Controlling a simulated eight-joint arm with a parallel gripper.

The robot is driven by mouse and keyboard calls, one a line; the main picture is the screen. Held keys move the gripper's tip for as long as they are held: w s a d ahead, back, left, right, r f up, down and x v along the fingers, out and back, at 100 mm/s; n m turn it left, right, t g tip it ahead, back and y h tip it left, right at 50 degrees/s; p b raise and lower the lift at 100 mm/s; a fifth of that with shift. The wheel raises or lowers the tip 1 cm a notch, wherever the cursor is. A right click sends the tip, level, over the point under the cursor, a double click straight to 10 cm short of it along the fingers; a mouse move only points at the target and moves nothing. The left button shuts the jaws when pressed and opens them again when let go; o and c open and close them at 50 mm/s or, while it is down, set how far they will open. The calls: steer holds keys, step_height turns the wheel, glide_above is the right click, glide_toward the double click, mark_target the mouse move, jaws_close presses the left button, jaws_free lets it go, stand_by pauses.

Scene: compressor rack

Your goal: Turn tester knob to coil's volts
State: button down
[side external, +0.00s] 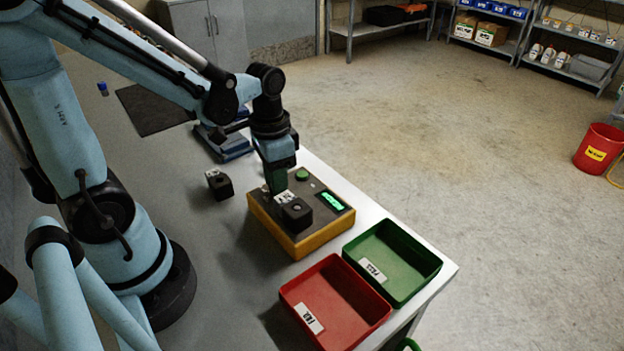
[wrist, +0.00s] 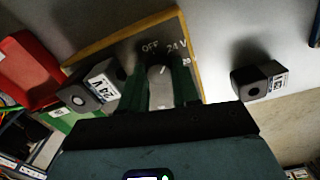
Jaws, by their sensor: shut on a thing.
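The tester (side external: 268,225) is a yellow box with a grey top, a green button and a lit green display. A black coil (side external: 297,214) sits on it; in the wrist view this coil (wrist: 75,97) carries a "24 V" label. My gripper (side external: 276,182) reaches down to the tester's panel. In the wrist view my gripper (wrist: 158,95) is shut on the grey knob (wrist: 159,74), a green finger on each side. The panel reads "OFF" and "24 V", with another marking partly hidden by the right finger. The knob's pale mark points up, roughly between "OFF" and "24 V".
Another black coil (side external: 220,186) with a white label stands on the table left of the tester. A red bin (side external: 335,302) and a green bin (side external: 393,262) stand close by at the table's right end. Blue items (side external: 223,143) lie behind my gripper.

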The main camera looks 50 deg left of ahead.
steer(key=shift+m, duration=0.4)
steer(key=c, duration=0.8)
jaws_free()
steer(key=shift+a+r, duration=0.2)
steer(key=shift+r, duration=3.8)
